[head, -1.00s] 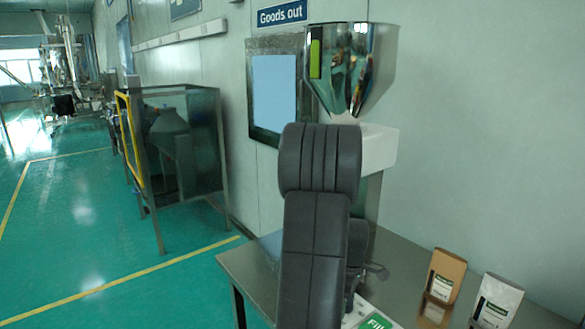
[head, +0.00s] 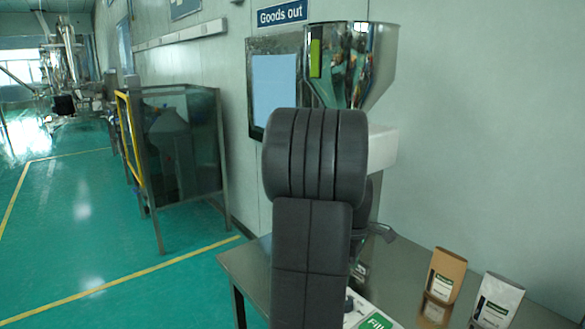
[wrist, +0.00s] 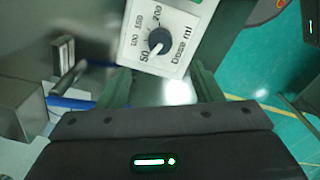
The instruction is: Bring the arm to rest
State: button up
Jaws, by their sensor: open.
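My arm stands up in the middle of the head view and covers part of the filling machine. A small part of my gripper (head: 376,232) shows just right of the arm, above the steel table. In the wrist view my gripper (wrist: 160,88) has its two fingers apart with nothing between them. Beyond the fingers a white dose panel (wrist: 160,40) with a dark knob (wrist: 159,41) shows, and I see no contact with it.
A steel hopper (head: 365,60) stands above the table (head: 410,262). A brown bag (head: 445,275) and a white bag (head: 497,300) stand upright at the table's right. A glass-sided cabinet (head: 180,140) stands at left. The green floor (head: 90,225) there is open.

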notch_tip(320, 180, down, 10)
jog(key=shift+f, duration=0.2)
jog(key=m+p, duration=0.1)
jog(key=m, duration=0.3)
jog(key=m+p, duration=0.1)
jog(key=m, duration=0.4)
jog(key=m+p, duration=0.2)
jog(key=m, duration=0.3)
jog(key=shift+m+p, duration=1)
jog(key=shift+m, duration=1)
jog(key=shift+s, duration=0.1)
